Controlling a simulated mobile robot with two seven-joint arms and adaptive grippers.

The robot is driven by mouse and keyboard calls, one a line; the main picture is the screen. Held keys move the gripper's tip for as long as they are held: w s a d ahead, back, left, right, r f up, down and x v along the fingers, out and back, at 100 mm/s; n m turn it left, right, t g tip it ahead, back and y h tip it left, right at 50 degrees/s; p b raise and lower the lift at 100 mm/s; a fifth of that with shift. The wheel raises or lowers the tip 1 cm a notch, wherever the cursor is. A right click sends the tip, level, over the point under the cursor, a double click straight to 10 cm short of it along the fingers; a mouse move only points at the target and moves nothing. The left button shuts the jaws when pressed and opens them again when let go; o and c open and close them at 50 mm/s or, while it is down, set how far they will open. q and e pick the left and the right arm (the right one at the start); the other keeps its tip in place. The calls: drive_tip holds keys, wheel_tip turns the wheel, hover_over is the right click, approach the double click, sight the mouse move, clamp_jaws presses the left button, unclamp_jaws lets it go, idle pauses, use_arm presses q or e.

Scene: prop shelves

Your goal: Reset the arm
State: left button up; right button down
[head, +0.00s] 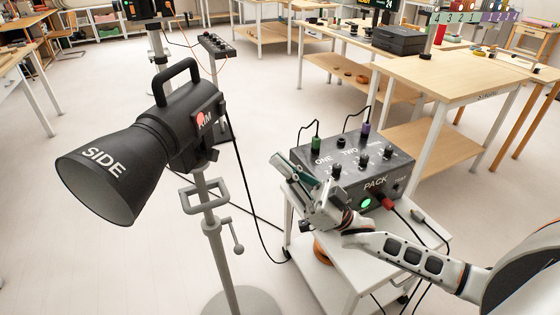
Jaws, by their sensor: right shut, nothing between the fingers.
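My right arm (415,255) comes in from the right, over a small white cart. My right gripper (282,167) is at the left end of a dark grey box marked PACK (385,165). It is shut, with nothing held, and covers part of the box's front left corner. I cannot tell whether it touches the box. My left gripper is not in view.
A black studio lamp marked SIDE (110,175) stands on a grey stand (217,240) left of the cart (340,277). Cables run from the box and across the floor. Wooden workbenches (460,80) stand behind. Open floor (60,255) lies at the left.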

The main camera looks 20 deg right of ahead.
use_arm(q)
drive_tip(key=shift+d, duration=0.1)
use_arm(e)
drive_tip(key=s+a+f+m+h+p, duration=0.1)
drive_tip(key=s+a+f+m+h, duration=0.15)
drive_tip(key=f+h, duration=0.55)
drive_tip(key=s+a+f+m+h+p, duration=0.1)
drive_tip(key=s+a+f+m+h, duration=0.15)
drive_tip(key=f, duration=1.05)
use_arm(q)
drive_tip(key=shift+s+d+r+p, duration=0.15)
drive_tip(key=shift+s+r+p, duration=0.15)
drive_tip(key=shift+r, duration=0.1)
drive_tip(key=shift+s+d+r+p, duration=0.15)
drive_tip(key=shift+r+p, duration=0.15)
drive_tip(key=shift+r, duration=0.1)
use_arm(e)
drive_tip(key=s+d+f+g+h, duration=0.1)
drive_tip(key=s+f+g+h, duration=0.2)
drive_tip(key=s+f, duration=0.4)
drive_tip(key=s+d+f+g+h, duration=0.2)
drive_tip(key=s+f+g+h, duration=0.1)
drive_tip(key=s+f, duration=0.4)
wheel_tip(320, 180, down, 2)
drive_tip(key=shift+d+f+m+g, duration=0.1)
drive_tip(key=shift+d+m+g, duration=0.2)
drive_tip(key=shift+g, duration=0.3)
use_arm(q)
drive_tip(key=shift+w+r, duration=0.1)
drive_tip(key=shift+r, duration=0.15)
